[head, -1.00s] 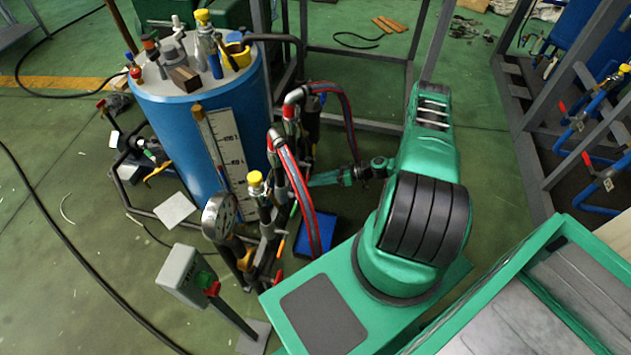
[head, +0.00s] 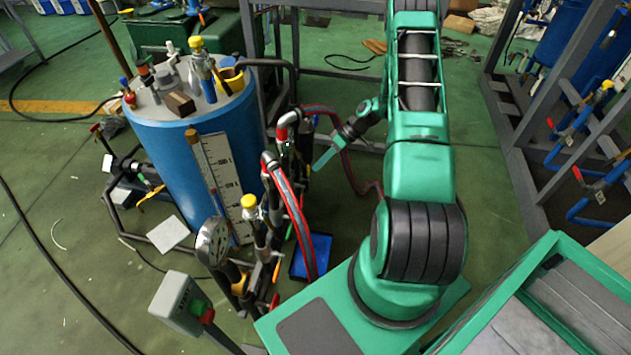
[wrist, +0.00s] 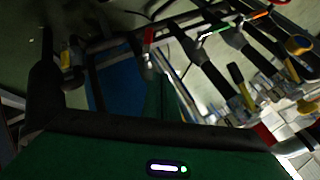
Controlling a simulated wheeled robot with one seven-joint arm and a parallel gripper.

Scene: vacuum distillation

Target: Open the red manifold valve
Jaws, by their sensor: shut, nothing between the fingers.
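The manifold (head: 262,235) stands in front of the blue tank, with a gauge, a yellow-capped fitting and hoses. A small red handle (head: 275,301) shows low on it, close to the tray. Which handle is the red manifold valve, I cannot tell for certain. My gripper (head: 318,166) is shut and empty, beyond and to the right of the manifold, apart from the red handle and near the hoses. In the wrist view its green finger (wrist: 165,98) points away over dark pipes. A red part (wrist: 149,35) shows near its tip there; contact cannot be told.
The blue tank (head: 205,145) with fittings on its lid stands at the left. A switch box (head: 182,303) on a post is in front. Red-striped hoses (head: 296,215) arch close to my gripper. A blue tray (head: 318,255) lies on the floor. Grey frames stand behind and right.

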